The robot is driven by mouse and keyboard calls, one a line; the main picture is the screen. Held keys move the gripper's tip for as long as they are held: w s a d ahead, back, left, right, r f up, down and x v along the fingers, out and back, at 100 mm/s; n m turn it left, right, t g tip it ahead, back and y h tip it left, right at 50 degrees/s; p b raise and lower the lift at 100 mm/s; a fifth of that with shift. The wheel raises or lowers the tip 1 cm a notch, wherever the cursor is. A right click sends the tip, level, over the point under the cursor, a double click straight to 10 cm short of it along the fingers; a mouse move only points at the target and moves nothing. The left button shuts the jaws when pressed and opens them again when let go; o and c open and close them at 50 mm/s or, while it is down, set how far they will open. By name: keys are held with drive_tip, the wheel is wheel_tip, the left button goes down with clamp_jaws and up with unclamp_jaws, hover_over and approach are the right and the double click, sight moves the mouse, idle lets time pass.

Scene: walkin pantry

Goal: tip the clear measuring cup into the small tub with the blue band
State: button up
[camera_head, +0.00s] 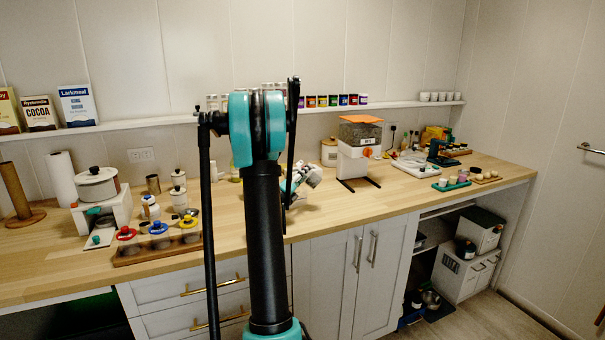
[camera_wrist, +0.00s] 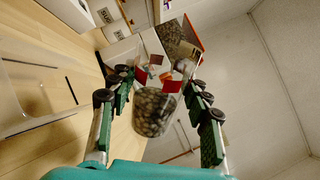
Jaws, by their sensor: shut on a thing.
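The clear measuring cup (camera_wrist: 154,112) shows in the wrist view, with dark, bean-like pieces inside it. My gripper (camera_wrist: 160,82) is shut on the cup near its rim, with red pads at the fingertips. In the head view my gripper (camera_head: 305,178) is partly hidden behind my own arm, above the counter; I cannot make out the cup there. A small blue-ringed piece (camera_head: 159,229) sits at the long wooden tray (camera_head: 185,249) on the left, between a red and a yellow one. I cannot tell whether it is the tub with the blue band.
A white dispenser with an orange lid (camera_head: 360,135) stands on the counter right of my gripper. A white pot (camera_head: 97,186) on a stand and several white canisters crowd the left. Small coloured tubs line the shelf (camera_head: 385,106). The counter's front middle is fairly clear.

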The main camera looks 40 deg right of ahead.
drive_tip(key=n, duration=0.2)
drive_tip(key=f+n+t, duration=0.1)
drive_tip(key=f+n, duration=0.1)
drive_tip(key=n, duration=0.1)
drive_tip(key=shift+w+n+t, duration=0.2)
drive_tip(key=shift+n+t, duration=0.1)
drive_tip(key=shift+t, duration=0.1)
drive_tip(key=n, duration=0.2)
drive_tip(key=f+n+t, duration=0.1)
drive_tip(key=shift+w+a+n+y, duration=0.2)
drive_tip(key=shift+w+n+y, duration=0.1)
drive_tip(key=shift+y, duration=0.1)
drive_tip(key=shift+w+n+t, duration=0.1)
drive_tip(key=shift+n+t, duration=0.4)
drive_tip(key=shift+n, duration=0.2)
drive_tip(key=shift+w+a+r+n+t+y, duration=0.1)
drive_tip(key=shift+r+n+t+y, duration=0.1)
drive_tip(key=shift+n, duration=0.4)
drive_tip(key=shift+w+a+r+n+t+y, duration=0.1)
drive_tip(key=shift+w+n+y, duration=0.1)
drive_tip(key=shift+n, duration=0.4)
drive_tip(key=shift+w+a+r+n+t+y, duration=0.1)
drive_tip(key=shift+r+n+y, duration=0.1)
drive_tip(key=shift+n, duration=0.4)
drive_tip(key=shift+r, duration=1.95)
drive_tip(key=shift+s+d+r, duration=0.1)
